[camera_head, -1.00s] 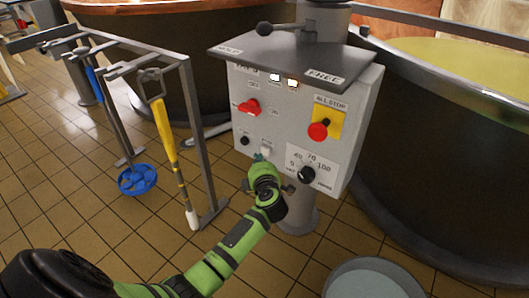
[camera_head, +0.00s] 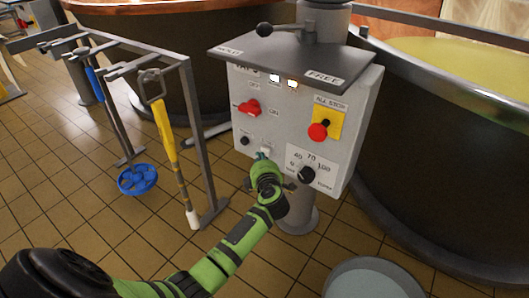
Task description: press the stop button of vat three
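The grey control panel (camera_head: 290,115) stands on a post in front of the vats. Its top-left label is partly hidden by the lid and hard to read. A black button (camera_head: 245,141) and a pale button (camera_head: 265,150) sit low on its left side, their labels too small to read. My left gripper (camera_head: 261,157) is at the panel's lower left, its tip just below the pale button and partly over it. I cannot tell whether it touches, or whether its fingers are open or shut. My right gripper is not in view.
The panel also carries a red switch (camera_head: 249,107), a red ALL STOP mushroom button (camera_head: 318,131) on yellow, a black dial (camera_head: 306,174) and two lit lamps. A rack (camera_head: 200,140) with hanging tools stands left. A grey bucket (camera_head: 345,285) is at lower right.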

